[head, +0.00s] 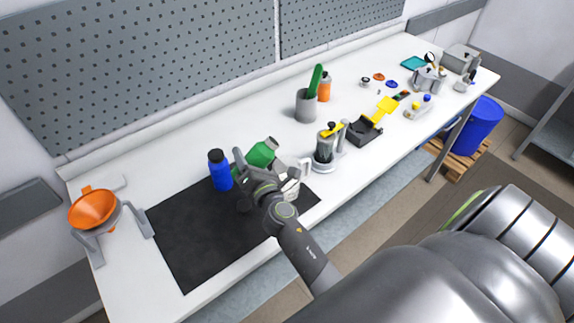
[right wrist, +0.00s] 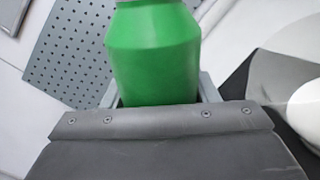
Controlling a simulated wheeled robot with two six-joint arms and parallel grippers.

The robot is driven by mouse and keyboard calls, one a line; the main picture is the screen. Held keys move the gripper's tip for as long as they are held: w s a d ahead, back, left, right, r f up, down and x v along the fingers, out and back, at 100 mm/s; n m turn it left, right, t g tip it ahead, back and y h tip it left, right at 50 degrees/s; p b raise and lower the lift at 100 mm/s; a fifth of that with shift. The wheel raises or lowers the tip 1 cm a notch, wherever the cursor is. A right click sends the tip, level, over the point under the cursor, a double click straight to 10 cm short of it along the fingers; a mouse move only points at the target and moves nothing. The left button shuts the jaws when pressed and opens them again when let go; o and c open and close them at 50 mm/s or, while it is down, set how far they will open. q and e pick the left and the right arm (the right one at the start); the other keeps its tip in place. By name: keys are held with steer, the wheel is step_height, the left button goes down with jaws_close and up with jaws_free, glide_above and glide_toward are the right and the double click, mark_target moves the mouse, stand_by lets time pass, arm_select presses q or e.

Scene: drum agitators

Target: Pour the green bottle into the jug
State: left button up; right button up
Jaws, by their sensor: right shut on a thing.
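The green bottle (head: 262,153) is tilted, leaning to the right in the head view, above the back part of the black mat. My right gripper (head: 250,163) is shut on it. In the right wrist view the green bottle (right wrist: 153,55) stands between the fingers, its top cut off by the frame. A white vessel (head: 291,187), which looks like the jug, is close on the right of the gripper, mostly hidden by my gripper and arm. I cannot tell whether the bottle's mouth is over it. My left gripper does not show.
A blue bottle (head: 220,171) stands just left of the gripper. An orange funnel (head: 92,209) in a grey stand is at the left end. The mat's front (head: 200,262) is clear.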

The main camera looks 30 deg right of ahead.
steer(key=shift+w+a+f, duration=0.1)
steer(key=shift+f, duration=0.1)
steer(key=shift+b, duration=0.35)
steer(key=shift+f, duration=0.2)
steer(key=shift+a+f+m+b, duration=0.1)
steer(key=shift+f+m+b, duration=0.3)
steer(key=shift+b, duration=0.2)
steer(key=shift+f+b, duration=0.15)
steer(key=shift+b, duration=0.15)
steer(key=shift+f, duration=0.2)
steer(key=shift+a+f+m+b, duration=0.1)
steer(key=shift+f+m+b, duration=0.05)
steer(key=shift+m+b, duration=0.2)
steer(key=shift+f+b, duration=0.2)
steer(key=shift+b, duration=0.1)
